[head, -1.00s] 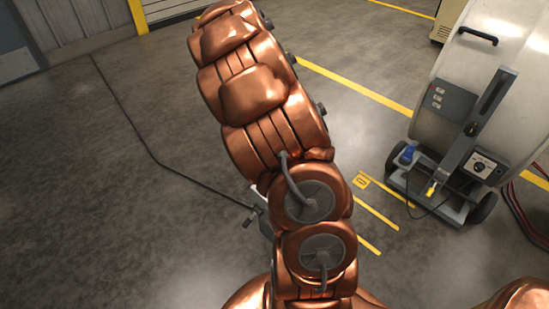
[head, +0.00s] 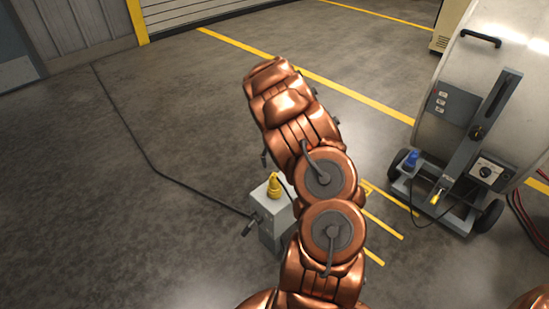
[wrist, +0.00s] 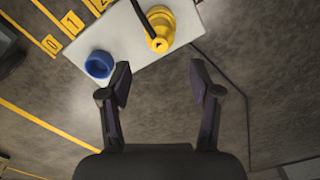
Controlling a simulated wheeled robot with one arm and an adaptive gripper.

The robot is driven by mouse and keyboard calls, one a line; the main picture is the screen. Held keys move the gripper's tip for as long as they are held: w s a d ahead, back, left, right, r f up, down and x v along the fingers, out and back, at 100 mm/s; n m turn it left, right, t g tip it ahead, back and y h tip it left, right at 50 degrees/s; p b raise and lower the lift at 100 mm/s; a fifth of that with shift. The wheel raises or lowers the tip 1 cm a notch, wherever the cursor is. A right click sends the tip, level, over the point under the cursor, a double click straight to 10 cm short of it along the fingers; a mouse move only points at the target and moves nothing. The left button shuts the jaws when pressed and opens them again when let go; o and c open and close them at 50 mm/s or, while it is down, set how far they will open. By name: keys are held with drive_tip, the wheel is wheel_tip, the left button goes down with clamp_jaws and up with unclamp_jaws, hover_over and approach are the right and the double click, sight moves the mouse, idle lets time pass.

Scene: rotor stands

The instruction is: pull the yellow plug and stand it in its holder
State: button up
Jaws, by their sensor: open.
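The yellow plug (head: 273,188) stands upright on top of a grey box (head: 270,225) on the floor, just left of my arm in the head view. In the wrist view the yellow plug (wrist: 160,30) is seen from above at the top, with a dark strip across it. A blue ring-shaped socket (wrist: 98,65) is beside it on the box's pale top (wrist: 115,35). My gripper (wrist: 162,82) is open and empty, its fingers apart from the plug, which lies beyond them in the picture. I cannot tell which part is the plug's holder.
A wheeled cart (head: 450,205) with a large pale drum (head: 510,60) stands at right, carrying a blue piece (head: 411,159) and a small yellow piece (head: 436,196). A dark cable (head: 150,160) runs along the floor to the box.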

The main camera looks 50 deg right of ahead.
sight(274, 174)
drive_tip(key=shift+f+b, duration=0.9)
drive_tip(key=shift+f, duration=3.3)
drive_tip(key=c, duration=1)
drive_tip(key=shift+o, duration=0.2)
drive_tip(key=shift+r+p, duration=0.75)
drive_tip(key=shift+r, duration=3)
drive_tip(key=shift+w, duration=0.1)
